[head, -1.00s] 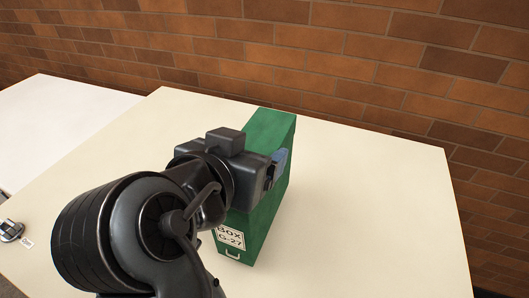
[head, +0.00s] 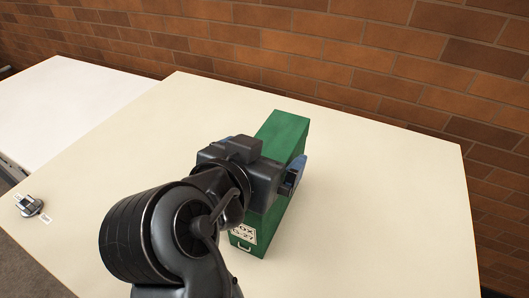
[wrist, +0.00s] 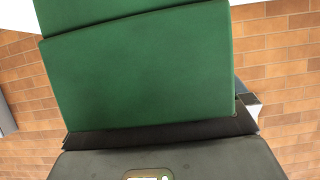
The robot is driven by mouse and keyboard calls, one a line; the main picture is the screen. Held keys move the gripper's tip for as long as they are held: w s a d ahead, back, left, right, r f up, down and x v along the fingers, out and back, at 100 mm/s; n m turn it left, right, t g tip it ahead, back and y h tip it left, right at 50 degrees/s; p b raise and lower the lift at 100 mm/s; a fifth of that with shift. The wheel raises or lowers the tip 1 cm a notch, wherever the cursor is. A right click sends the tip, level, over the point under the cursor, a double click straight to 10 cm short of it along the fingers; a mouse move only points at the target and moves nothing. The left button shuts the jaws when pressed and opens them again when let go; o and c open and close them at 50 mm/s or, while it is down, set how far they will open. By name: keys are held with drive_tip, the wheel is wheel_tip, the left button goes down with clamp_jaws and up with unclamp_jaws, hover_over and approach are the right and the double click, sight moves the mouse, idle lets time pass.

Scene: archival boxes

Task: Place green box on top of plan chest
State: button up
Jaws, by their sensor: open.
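The green box (head: 283,134) stands upright on a large cream top (head: 390,230), with a white label and a small metal handle low on its near end. My gripper (head: 289,182) is open at the box, its body over the box's left side and a blue finger part at the right side. The other finger is hidden, and I cannot tell whether the fingers touch the box. In the wrist view the green box (wrist: 140,75) fills most of the upper middle, close above the dark gripper body. I cannot tell which surface is the plan chest.
A white top (head: 70,105) lies left of the cream top. A small dark grey object (head: 28,206) with white tags sits at the cream top's left edge. A brick wall (head: 400,60) runs behind. The cream top is clear right of the box.

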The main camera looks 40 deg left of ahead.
drive_tip(key=shift+r, duration=0.25)
drive_tip(key=b+v, duration=0.1)
drive_tip(key=v, duration=1.1)
drive_tip(key=shift+f, duration=0.15)
